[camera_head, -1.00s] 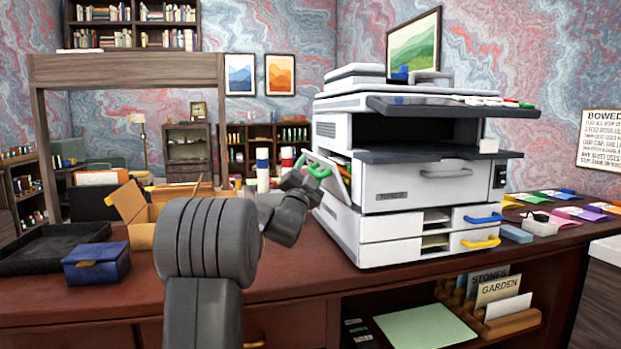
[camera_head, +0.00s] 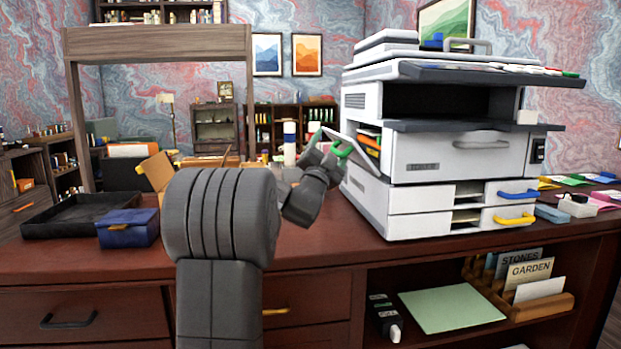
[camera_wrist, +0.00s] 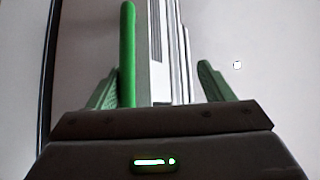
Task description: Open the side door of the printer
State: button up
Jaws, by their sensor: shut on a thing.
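The printer (camera_head: 430,155) is a large white and dark grey machine on the desk. Its side door (camera_head: 349,143) is on the left flank and stands ajar, tilted outward at the top. Orange and dark parts show in the gap behind it. My gripper (camera_head: 334,153) is at the door's green handle (camera_head: 343,151), shut on it. In the wrist view the green handle (camera_wrist: 128,55) rises beside the left finger, with the right finger (camera_wrist: 207,82) apart from it. The pale panel fills much of that view. My gripper hides part of the door's lower side.
A blue box (camera_head: 128,228) and a black tray (camera_head: 72,211) lie on the desk (camera_head: 260,248) at left. An open cardboard box (camera_head: 157,172) is behind my arm. White bottles (camera_head: 289,150) stand behind the gripper. The desk front before the printer is clear.

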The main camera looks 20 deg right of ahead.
jog(key=o, duration=0.5)
jog(key=shift+s+a+f+b, duration=0.15)
jog(key=shift+s+a+b, duration=0.35)
jog(key=shift+a, duration=0.2)
jog(key=shift+s+a+f+b, duration=0.2)
jog(key=shift+s+a+b, duration=0.3)
jog(key=shift+a, duration=0.2)
jog(key=shift+s+a+f+b, duration=0.15)
jog(key=shift+s+a+b, duration=0.3)
jog(key=shift+a, duration=0.25)
jog(key=shift+s+a+f+b, duration=0.1)
jog(key=shift+s+a+b, duration=0.15)
jog(key=shift+a, duration=0.2)
jog(key=shift+s+a+b, duration=0.2)
jog(key=shift+a, duration=0.25)
jog(key=c, duration=1.2)
jog(key=v, duration=0.5)
jog(key=shift+c, duration=0.2)
jog(key=shift+a, duration=0.15)
